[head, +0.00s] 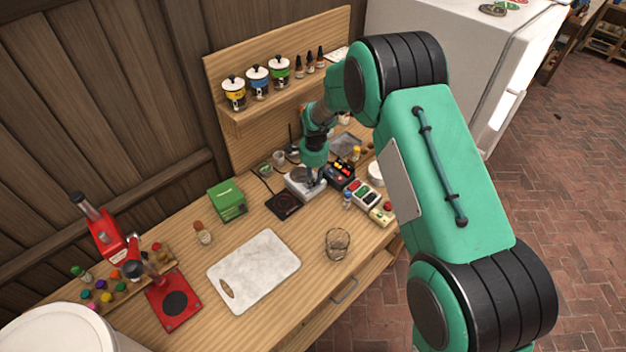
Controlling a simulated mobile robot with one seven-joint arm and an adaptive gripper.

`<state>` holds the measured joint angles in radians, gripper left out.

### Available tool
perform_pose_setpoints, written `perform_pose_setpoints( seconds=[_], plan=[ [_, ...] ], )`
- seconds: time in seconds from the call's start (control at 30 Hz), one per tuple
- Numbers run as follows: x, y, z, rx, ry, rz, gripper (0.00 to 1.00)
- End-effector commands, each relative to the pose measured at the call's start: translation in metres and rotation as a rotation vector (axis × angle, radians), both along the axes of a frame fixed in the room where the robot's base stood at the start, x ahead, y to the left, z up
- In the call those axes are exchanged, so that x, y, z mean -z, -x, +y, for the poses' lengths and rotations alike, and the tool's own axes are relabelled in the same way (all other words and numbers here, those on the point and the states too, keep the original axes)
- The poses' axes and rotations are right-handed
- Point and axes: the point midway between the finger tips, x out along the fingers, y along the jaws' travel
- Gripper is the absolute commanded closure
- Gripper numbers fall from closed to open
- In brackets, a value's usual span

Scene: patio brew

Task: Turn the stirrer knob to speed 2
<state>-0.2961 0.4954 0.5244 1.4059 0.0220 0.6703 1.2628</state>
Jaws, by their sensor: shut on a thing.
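The stirrer (296,190) is a small pale box with a round grey top, standing on the wooden bench. My gripper (312,184) points down at the stirrer's front right side. It is shut on what appears to be the stirrer knob. The knob itself is hidden by the fingers, and the speed marks are too small to read.
A black scale-like plate (283,206) lies left of the stirrer, and a black box with coloured buttons (341,175) stands right. A small bottle (348,199) is close in front. A shelf (290,92) rises behind.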

Motion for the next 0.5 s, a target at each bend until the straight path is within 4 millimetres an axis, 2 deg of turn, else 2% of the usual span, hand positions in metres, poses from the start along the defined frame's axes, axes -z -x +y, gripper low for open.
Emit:
perform_pose_setpoints(
  seconds=[0.2, 0.23, 0.3, 0.33, 0.5],
  plan=[
    [-0.0007, -0.0001, 0.0005, -0.001, -0.001, -0.001, 1.0],
    [-0.0007, -0.0001, 0.0005, -0.001, -0.001, -0.001, 0.78],
    [-0.0006, -0.0001, 0.0005, -0.002, 0.0, -0.001, 0.64],
    [-0.0006, -0.0001, 0.0005, -0.002, 0.0, -0.001, 0.62],
    [-0.0002, 0.0, 0.0002, -0.002, 0.0, 0.0, 0.62]
  ],
)
